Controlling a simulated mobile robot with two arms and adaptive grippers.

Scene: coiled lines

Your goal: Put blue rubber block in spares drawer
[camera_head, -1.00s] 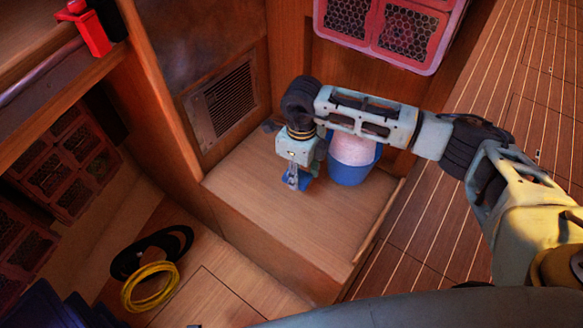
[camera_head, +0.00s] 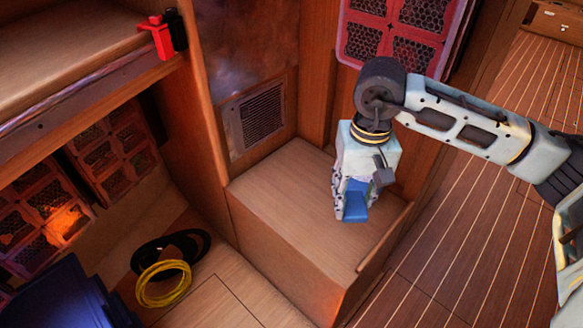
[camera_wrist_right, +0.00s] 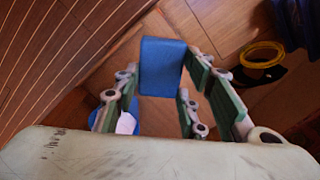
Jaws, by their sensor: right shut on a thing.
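The blue rubber block (camera_head: 355,203) is between the fingers of my right gripper (camera_head: 352,196) in the head view. The gripper is shut on it and holds it over the wooden ledge. The right wrist view shows the block (camera_wrist_right: 162,66) between the fingertips (camera_wrist_right: 160,75). My left gripper is not in view.
The wooden ledge (camera_head: 290,205) has a raised lip at its right edge. A blue bucket (camera_wrist_right: 126,112) shows partly in the wrist view. A yellow coil (camera_head: 164,284) and a black coil (camera_head: 197,240) lie lower left. The plank floor (camera_head: 450,240) at right is clear.

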